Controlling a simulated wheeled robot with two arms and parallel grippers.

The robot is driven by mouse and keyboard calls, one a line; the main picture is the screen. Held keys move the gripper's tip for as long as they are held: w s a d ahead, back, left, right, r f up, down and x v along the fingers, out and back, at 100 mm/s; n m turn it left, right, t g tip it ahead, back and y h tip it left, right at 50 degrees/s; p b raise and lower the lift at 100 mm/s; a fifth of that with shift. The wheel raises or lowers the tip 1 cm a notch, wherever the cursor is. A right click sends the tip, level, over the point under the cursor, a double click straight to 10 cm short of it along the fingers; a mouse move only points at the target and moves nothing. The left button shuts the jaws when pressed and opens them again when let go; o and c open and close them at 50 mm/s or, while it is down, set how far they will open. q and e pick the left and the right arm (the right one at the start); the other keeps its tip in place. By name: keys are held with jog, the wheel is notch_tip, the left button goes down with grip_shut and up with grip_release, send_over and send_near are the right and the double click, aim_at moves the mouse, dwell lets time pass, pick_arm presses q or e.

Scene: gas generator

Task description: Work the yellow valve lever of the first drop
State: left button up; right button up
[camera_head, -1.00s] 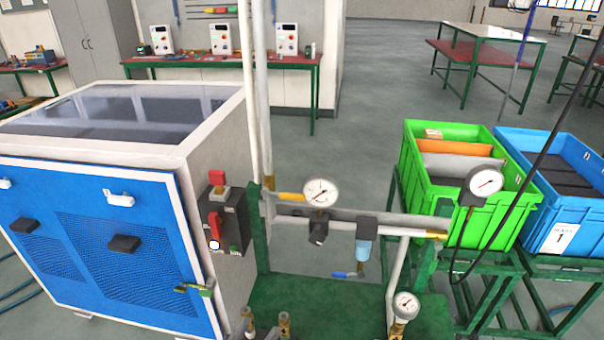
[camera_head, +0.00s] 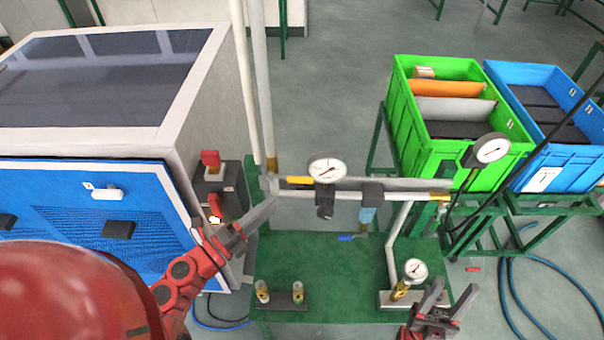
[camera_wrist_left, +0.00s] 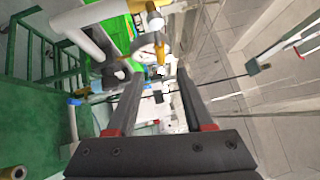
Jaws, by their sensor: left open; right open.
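The yellow valve lever (camera_head: 300,181) lies roughly level along the upper pipe, just left of the round gauge (camera_head: 327,170) in the head view. My left gripper (camera_head: 268,206) reaches in from the left and is open. Its fingers are left of and slightly below the lever in the picture; contact cannot be told. In the left wrist view the open fingers (camera_wrist_left: 158,80) have a yellow piece (camera_wrist_left: 160,50) beyond and between them, partly blurred among pipe parts. My right gripper (camera_head: 446,296) is open and empty at the lower right, near the lower gauge (camera_head: 414,271).
The blue cabinet (camera_head: 150,235) with a red-switched box (camera_head: 211,170) stands left, close to my left arm. Green crate (camera_head: 404,120) and blue crate (camera_head: 560,170) stand right. The green base plate (camera_head: 330,262) is mostly bare.

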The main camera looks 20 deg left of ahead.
aim_at(302, 179)
pick_arm(q)
jog(key=p+x, duration=0.4)
jog(key=x, duration=0.6)
jog(key=shift+w+d+r, duration=0.1)
jog(key=shift+w+d, duration=0.1)
jog(key=shift+w, duration=0.1)
jog(key=shift+w+d, duration=0.25)
jog(key=shift+w, duration=0.05)
jog(key=shift+c, duration=0.4)
grip_shut()
